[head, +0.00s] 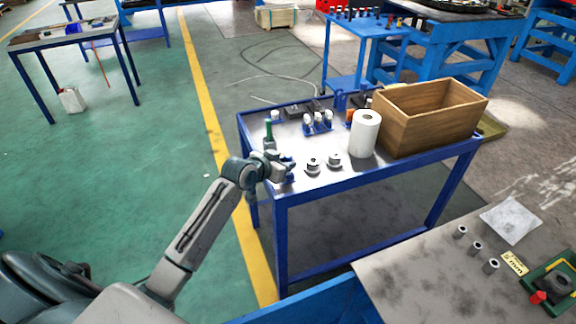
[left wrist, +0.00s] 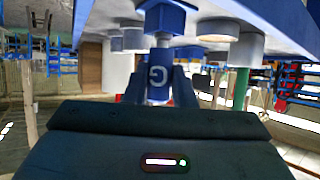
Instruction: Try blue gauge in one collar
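My left gripper (head: 282,168) is at the near left corner of the blue-framed table (head: 330,186). In the left wrist view, which is upside down, its fingers (left wrist: 160,88) sit against both sides of a blue gauge (left wrist: 157,76) marked G. The gauge's pale pin points towards a blue block (left wrist: 165,18) at the table; I cannot tell whether they touch. Two steel collars on stands, the left one (head: 313,166) and the right one (head: 334,160), stand right of the gripper. A green gauge (head: 268,131) stands upright behind it. My right gripper is not in view.
A white roll (head: 365,134) and a wooden box (head: 430,112) fill the table's right side. A blue rack with white-topped pieces (head: 318,124) stands behind the collars. A grey worktop (head: 430,285) at lower right carries several small cylinders (head: 477,248).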

